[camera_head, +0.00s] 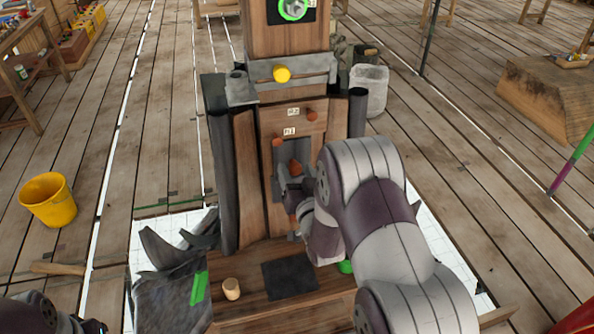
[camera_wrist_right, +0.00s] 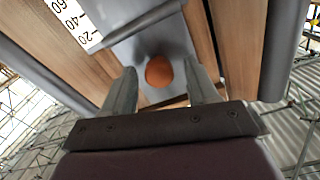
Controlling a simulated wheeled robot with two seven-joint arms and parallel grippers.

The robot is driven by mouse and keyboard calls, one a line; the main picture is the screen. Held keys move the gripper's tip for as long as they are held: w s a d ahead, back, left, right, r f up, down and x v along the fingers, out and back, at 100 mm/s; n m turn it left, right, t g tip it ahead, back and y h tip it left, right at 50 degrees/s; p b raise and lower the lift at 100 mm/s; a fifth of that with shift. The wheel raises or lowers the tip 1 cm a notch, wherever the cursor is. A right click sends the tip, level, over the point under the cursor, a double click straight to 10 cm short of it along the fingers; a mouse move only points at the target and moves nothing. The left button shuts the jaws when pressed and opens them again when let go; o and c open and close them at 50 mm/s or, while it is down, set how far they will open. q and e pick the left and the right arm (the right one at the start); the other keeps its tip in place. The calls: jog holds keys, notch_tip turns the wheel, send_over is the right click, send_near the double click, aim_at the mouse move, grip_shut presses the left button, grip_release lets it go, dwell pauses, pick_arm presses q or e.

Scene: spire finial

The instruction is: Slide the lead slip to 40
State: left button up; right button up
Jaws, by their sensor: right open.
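The lead slip (camera_wrist_right: 192,42) is a smooth grey strip set between wooden boards, with a round orange knob (camera_wrist_right: 159,71) on it. A white scale (camera_wrist_right: 76,22) marked 20, 40 and 60 runs along the slip's left side in the right wrist view. My right gripper (camera_wrist_right: 162,82) is open, with one finger on each side of the knob; I cannot tell whether either finger touches it. In the head view the right gripper (camera_head: 292,184) is at the front of the wooden tower, partly hidden by its own arm. My left gripper does not show.
The wooden tower (camera_head: 245,180) carries more orange pegs (camera_head: 311,115) and a yellow knob (camera_head: 282,73). A dark plate (camera_head: 290,280) and a small wooden cup (camera_head: 231,289) are on its base. A yellow bucket (camera_head: 48,203) stands left on open plank floor.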

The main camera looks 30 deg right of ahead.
jog(key=shift+w+f, duration=0.1)
jog(key=shift+c, duration=0.9)
grip_shut()
notch_tip(320, 180, down, 3)
jog(key=b, duration=0.3)
jog(key=shift+f, duration=0.1)
jog(key=shift+c, duration=0.9)
grip_release()
jog(key=o, duration=0.4)
jog(key=shift+c, duration=0.2)
